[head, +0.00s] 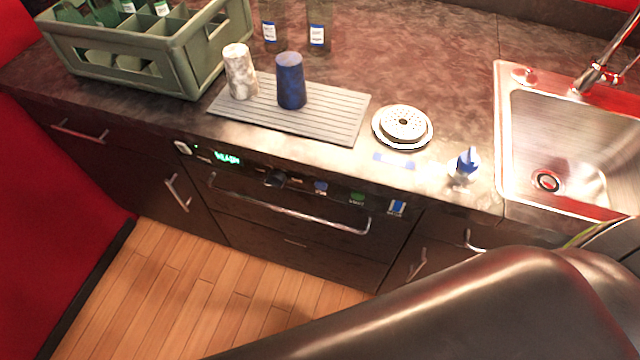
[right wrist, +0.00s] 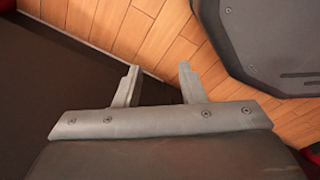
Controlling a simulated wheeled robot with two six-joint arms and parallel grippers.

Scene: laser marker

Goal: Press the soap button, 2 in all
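A front panel (head: 300,182) with a lit green display sits under the counter's edge. It carries a dark knob (head: 275,178), a blue button (head: 320,187), a green button (head: 357,199) and a blue-and-white button (head: 397,207). Their labels are too small to read, so I cannot tell which one is for soap. A small white bottle with a blue top (head: 465,166) stands on the counter left of the sink. My right gripper (right wrist: 158,72) is open and empty in the right wrist view, above the floor. My left gripper is not in view.
A bar handle (head: 290,208) runs below the panel. On the counter (head: 440,85) are a green bottle crate (head: 185,65), a grey mat (head: 340,122) with two cups, a white round dish (head: 402,126) and a steel sink (head: 560,120). My dark arm fills the head view's lower right.

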